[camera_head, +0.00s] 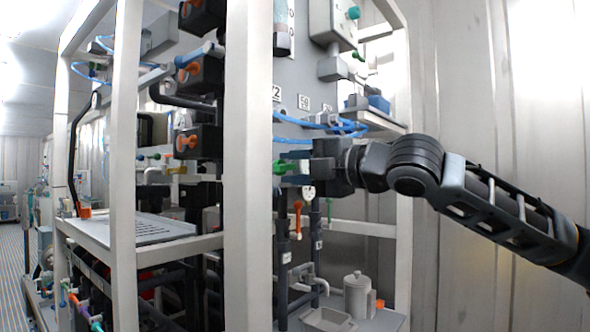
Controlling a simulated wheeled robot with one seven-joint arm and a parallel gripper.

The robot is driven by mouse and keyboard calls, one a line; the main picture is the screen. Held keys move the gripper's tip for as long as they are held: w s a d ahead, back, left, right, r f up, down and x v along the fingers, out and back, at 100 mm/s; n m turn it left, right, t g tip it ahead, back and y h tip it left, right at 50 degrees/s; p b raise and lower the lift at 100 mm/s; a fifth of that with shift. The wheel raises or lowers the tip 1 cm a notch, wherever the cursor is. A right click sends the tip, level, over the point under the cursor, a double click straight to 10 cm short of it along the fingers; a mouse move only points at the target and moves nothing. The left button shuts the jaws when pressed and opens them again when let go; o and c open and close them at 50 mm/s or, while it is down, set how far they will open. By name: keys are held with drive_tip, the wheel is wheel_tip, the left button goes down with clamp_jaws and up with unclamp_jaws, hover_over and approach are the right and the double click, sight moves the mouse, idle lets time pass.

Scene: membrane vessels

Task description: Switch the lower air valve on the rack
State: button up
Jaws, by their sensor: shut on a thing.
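The rack (247,210) has white posts and fills the middle of the head view. My gripper (289,168) reaches in from the right, behind the front post, at the rack's grey panel. Its fingers are closed around a small green valve handle (281,167), which looks like an air valve near the blue tubing. The fingers hide part of the handle, so its exact angle is hard to tell. Blue air tubes (352,127) run just above my gripper.
An orange-handled valve (298,213) hangs on dark pipes just below my gripper. A white lidded jug (358,293) and a tray (327,320) stand on the lower shelf. Black valves with orange knobs (187,142) lie left of the front post. Right of the rack is a bare wall.

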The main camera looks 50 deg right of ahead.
drive_tip(key=shift+f+m, duration=0.1)
drive_tip(key=shift+m, duration=0.6)
drive_tip(key=o, duration=0.7)
drive_tip(key=s+b, duration=0.1)
drive_tip(key=s, duration=0.6)
drive_tip(key=shift+s+d+b, duration=0.15)
drive_tip(key=shift+s+b, duration=0.15)
drive_tip(key=shift+s, duration=0.1)
